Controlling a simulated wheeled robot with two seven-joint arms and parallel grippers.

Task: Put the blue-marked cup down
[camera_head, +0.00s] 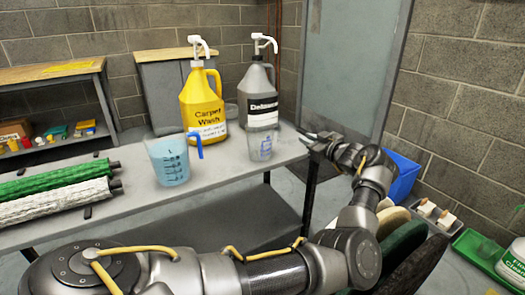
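The blue-marked cup (261,147) is a clear cup with small blue markings. It stands upright on the grey table near its right end, in front of the grey pump jug. My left gripper (303,136) is just right of the cup, at the table's right edge, with a visible gap between its fingertips and the cup. Its fingers look slightly parted, with nothing seen between them. My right gripper is not in view.
A measuring jug (169,164) with blue liquid stands left of the cup. A yellow Carpet Wash jug (201,103) and a grey pump jug (256,84) stand behind. Green and white rollers (58,183) lie at left. The table front (215,178) is clear.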

